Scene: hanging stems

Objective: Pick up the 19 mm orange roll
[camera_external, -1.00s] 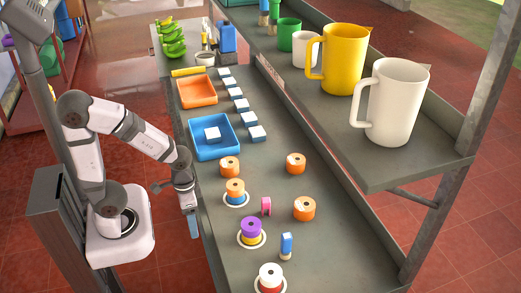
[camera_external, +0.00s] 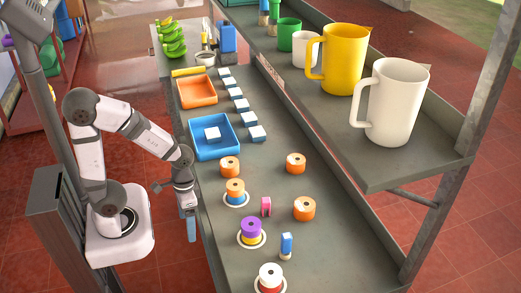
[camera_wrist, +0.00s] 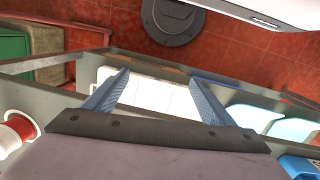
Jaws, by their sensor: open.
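Three orange rolls stand apart on the grey bench in the external view: one near the blue tray (camera_external: 230,167), one to its right (camera_external: 296,163) and one nearer the front (camera_external: 304,208). Another orange roll (camera_external: 235,185) sits on a blue roll on a white ring. I cannot tell which is 19 mm wide. My gripper (camera_external: 191,230) hangs pointing down at the bench's left edge, left of all the rolls. In the wrist view its two fingers (camera_wrist: 160,78) are spread with nothing between them.
A purple-and-yellow stack (camera_external: 251,231), a red-and-white stack (camera_external: 269,277), a pink spool (camera_external: 266,206) and a small blue item (camera_external: 286,245) stand near the rolls. A blue tray (camera_external: 232,153) lies behind them. A raised shelf (camera_external: 345,165) with mugs runs along the right.

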